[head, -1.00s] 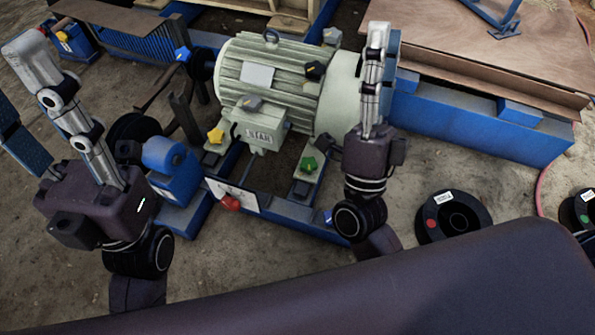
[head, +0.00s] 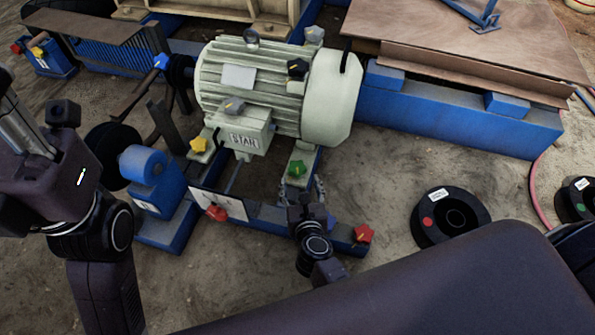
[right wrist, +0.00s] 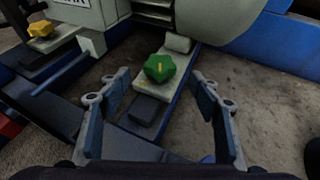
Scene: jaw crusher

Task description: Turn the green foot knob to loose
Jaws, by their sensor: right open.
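The green foot knob (head: 297,168) sits on the pale foot at the front right of the motor (head: 275,85). In the right wrist view the knob (right wrist: 160,68) is star-shaped, with a short yellow mark on its top. My right gripper (head: 306,190) is low, just in front of the knob. In the right wrist view its fingers (right wrist: 160,98) are spread apart and empty, and the knob shows beyond them, between their lines. My left gripper's body (head: 45,165) is at the left edge; its fingertips are out of the picture.
A yellow knob (head: 199,145) is on the other front foot. Red knobs (head: 216,213) (head: 362,233) are on the blue frame. Black round parts (head: 450,215) lie on the ground at right. A blue block (head: 148,172) stands left of the motor.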

